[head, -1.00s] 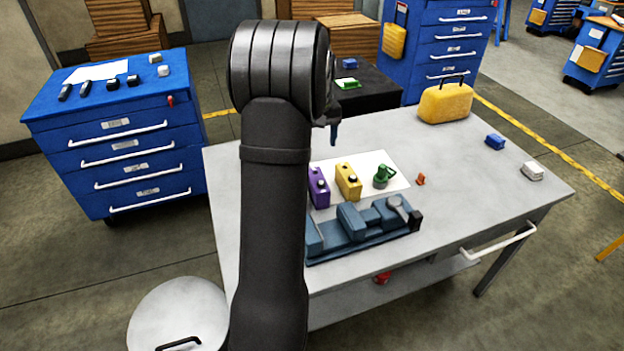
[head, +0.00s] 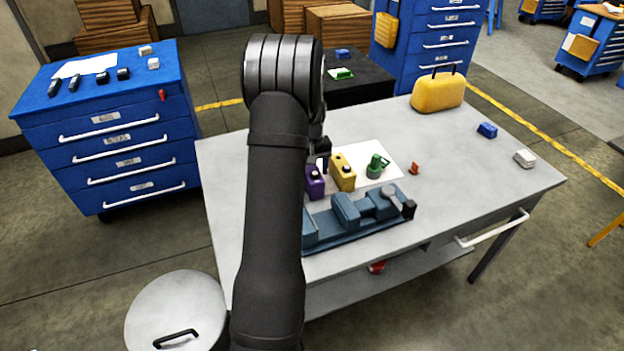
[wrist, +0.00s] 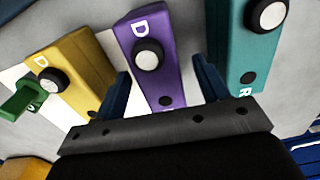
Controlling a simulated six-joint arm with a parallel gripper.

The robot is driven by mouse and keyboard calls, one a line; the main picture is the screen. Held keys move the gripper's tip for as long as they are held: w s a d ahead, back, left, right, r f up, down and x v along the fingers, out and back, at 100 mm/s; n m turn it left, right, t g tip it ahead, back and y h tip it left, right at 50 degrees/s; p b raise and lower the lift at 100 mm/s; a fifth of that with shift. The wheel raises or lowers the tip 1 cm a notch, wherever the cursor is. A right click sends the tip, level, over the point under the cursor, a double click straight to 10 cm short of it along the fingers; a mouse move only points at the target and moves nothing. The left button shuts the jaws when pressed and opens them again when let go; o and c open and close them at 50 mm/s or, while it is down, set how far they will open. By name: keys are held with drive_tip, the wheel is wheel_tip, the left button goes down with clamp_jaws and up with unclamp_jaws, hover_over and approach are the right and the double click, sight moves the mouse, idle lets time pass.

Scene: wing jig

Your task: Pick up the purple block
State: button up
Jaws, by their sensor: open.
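The purple block (head: 315,183) stands on a white sheet on the grey table, partly hidden by my arm in the head view. My gripper (wrist: 160,88) is open, with one blue finger on each side of the lower end of the purple block. The fingers appear apart from its sides. In the head view my gripper (head: 322,148) shows only in part, just behind the purple block.
A yellow block (head: 343,173) stands close beside the purple one, with a green part (head: 376,167) beyond it. A teal block (wrist: 248,40) is close on the other side in the wrist view. The blue-grey jig (head: 355,232) lies in front.

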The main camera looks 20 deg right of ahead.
wheel_tip(320, 180, down, 4)
drive_tip(key=shift+s+r, duration=0.1)
drive_tip(key=shift+s, duration=0.05)
drive_tip(key=c, duration=1.3)
drive_tip(key=shift+c, duration=0.2)
drive_tip(key=shift+r, duration=0.15)
